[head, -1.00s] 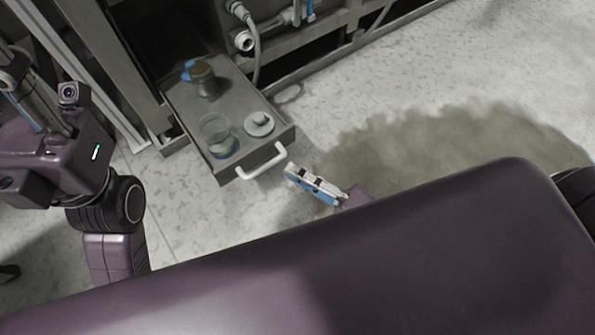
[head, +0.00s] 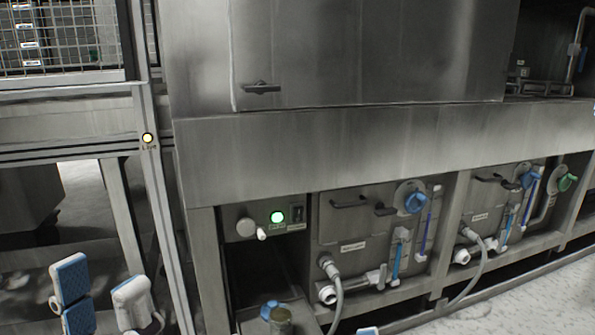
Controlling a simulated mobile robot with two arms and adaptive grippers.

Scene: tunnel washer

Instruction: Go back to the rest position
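My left gripper (head: 103,298) rises into the bottom left corner of the head view. Its white fingers with blue pads stand apart, with nothing between them. A small blue and white tip of my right gripper (head: 368,331) shows at the bottom edge; the rest of it is below the picture, so its opening is hidden.
The steel washer (head: 330,150) fills the middle, with a green-lit button (head: 277,217), hoses and valves low down. A metal frame post (head: 160,220) stands beyond my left gripper. Free floor (head: 545,300) shows at bottom right.

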